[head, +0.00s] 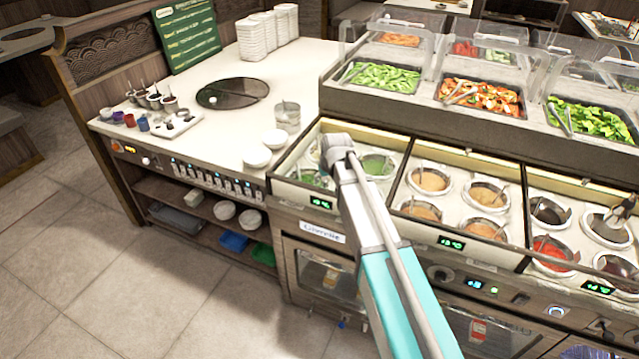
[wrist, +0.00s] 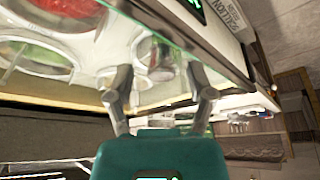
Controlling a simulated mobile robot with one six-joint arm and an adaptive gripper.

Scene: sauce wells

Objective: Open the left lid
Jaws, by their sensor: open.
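The left sauce well section (head: 285,187) sits at the left end of the counter, with green sauces in its wells. I cannot clearly make out its lid; a glassy, reflective surface lies over the wells in the wrist view. My arm reaches over this section and hides its middle, and its fingertips are not clear in the head view. In the wrist view my gripper (wrist: 160,71) is open and empty, its two fingers apart near the section's edge and a round well (wrist: 160,58). I cannot tell whether the fingers touch anything.
Middle wells (head: 430,180) hold orange sauces; right wells (head: 551,211) hold dark and red ones. Clear guards over salad trays (head: 380,76) rise behind. White bowls (head: 257,156) and a glass jar (head: 287,117) stand close on the left. The floor in front is free.

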